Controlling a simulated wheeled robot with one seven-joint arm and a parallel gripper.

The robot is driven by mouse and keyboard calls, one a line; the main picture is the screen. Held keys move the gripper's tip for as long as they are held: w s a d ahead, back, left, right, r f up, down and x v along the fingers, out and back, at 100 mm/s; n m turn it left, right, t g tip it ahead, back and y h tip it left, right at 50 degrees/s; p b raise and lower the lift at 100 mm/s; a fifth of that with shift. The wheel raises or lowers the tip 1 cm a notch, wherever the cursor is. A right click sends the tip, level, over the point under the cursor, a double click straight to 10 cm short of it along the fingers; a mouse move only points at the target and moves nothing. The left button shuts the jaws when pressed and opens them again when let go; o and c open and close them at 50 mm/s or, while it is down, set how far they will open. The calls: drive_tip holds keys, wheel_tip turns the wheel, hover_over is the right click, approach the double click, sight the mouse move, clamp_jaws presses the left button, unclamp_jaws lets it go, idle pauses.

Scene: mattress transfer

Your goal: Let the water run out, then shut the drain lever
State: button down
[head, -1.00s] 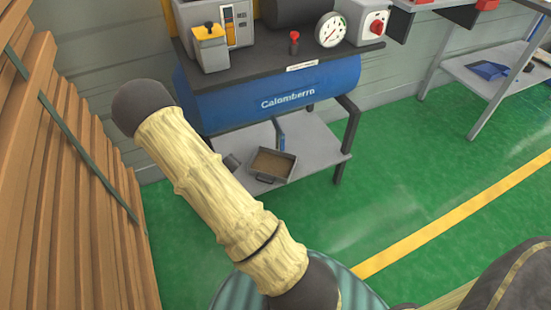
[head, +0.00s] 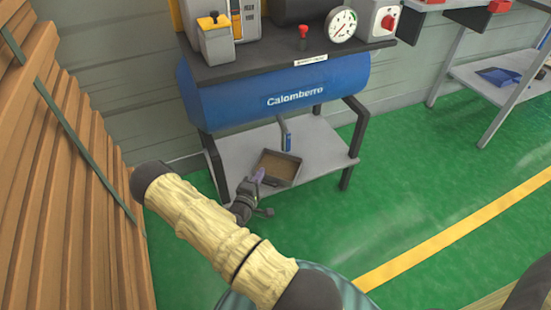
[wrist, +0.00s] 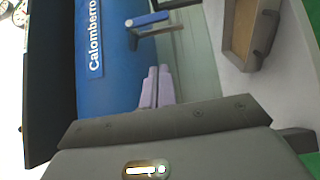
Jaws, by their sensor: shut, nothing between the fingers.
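The blue tank (head: 290,100) marked "Calomberro" stands ahead; it fills the left of the wrist view (wrist: 95,75). Below it a short grey drain pipe (head: 282,129) carries a small blue lever (head: 289,143), also in the wrist view (wrist: 147,19). The lever appears to run roughly along the pipe. A grey tray (head: 279,167) with a brown inside lies beneath; I see no water stream. My gripper (head: 259,175), with purple fingers (wrist: 155,88), is shut and empty, left of the tray and apart from the lever.
A grey lower shelf (head: 318,157) holds the tray, between dark stand legs (head: 356,130). Stacked wooden planks (head: 70,190) stand close on the left. A grey workbench (head: 500,85) is at the right. Green floor (head: 400,200) is free to the right.

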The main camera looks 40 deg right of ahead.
sight(288, 143)
drive_tip(key=s+b+x, duration=0.1)
drive_tip(key=x, duration=0.5)
drive_tip(key=s+d+b+x, duration=0.1)
drive_tip(key=b+x, duration=0.1)
drive_tip(key=x, duration=0.4)
drive_tip(key=shift+d, duration=0.5)
drive_tip(key=shift+b, duration=0.45)
